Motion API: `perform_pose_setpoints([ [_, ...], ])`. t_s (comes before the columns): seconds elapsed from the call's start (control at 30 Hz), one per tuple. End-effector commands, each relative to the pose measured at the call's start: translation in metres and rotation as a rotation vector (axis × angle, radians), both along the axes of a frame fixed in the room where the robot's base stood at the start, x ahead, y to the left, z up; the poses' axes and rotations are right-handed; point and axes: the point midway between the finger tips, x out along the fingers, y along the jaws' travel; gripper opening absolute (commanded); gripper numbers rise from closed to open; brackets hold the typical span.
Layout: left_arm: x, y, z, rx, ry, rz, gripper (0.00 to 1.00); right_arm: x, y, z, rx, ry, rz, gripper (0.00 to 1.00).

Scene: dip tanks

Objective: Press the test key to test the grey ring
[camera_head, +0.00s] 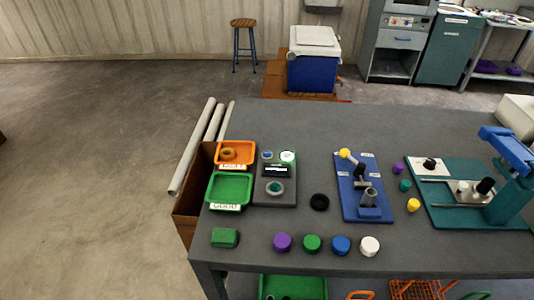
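A grey test device (265,197) stands on the table beside two small trays. A grey ring (275,188) with a teal centre lies on the front part of the device. A small dark display (277,170) sits behind the ring. At the back of the device are a round blue part (267,155) and a round white-and-green part (288,156). I cannot tell which of these is the test key. Neither of my grippers is in view.
An orange tray (249,162) holds an orange ring (229,154). The green tray (246,189) looks empty. A black ring (320,202), a blue fixture (348,206), a teal press (440,220) and several coloured caps stand around.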

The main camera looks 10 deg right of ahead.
Motion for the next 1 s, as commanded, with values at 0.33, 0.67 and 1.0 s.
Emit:
perform_pose_setpoints([
  [0.33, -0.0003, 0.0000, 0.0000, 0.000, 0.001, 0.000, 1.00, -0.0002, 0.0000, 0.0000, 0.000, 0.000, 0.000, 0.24],
  [0.67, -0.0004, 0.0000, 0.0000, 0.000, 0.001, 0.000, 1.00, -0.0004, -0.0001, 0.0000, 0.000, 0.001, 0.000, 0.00],
  [1.0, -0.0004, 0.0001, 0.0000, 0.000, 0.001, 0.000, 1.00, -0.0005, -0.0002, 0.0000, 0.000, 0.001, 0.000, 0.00],
])
